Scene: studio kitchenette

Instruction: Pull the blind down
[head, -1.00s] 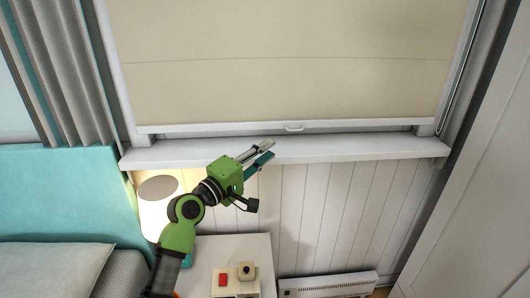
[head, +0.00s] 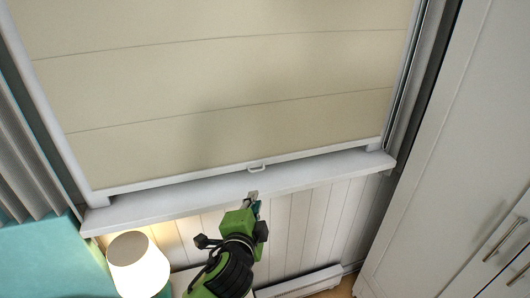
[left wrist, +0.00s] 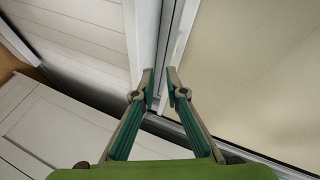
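The beige blind (head: 230,80) hangs over the window, with a pale bottom bar (head: 180,180) along its lower edge. The bar is low, close above the white sill; I see almost no gap between them. A small white pull handle (head: 258,168) sits on the bar near its middle. My left gripper (head: 253,196) is just below and in front of the handle, apart from it. In the left wrist view the two fingertips (left wrist: 160,82) stand apart with nothing clearly between them. The blind's fabric (left wrist: 255,75) shows on the right there; the handle is not clear. My right gripper is out of view.
The white sill (head: 215,190) juts out under the blind. A lit lamp (head: 138,265) stands at lower left, near a teal headboard (head: 50,255) and grey curtain. A white cabinet (head: 440,150) fills the right. A low white heater (head: 300,284) is under the sill.

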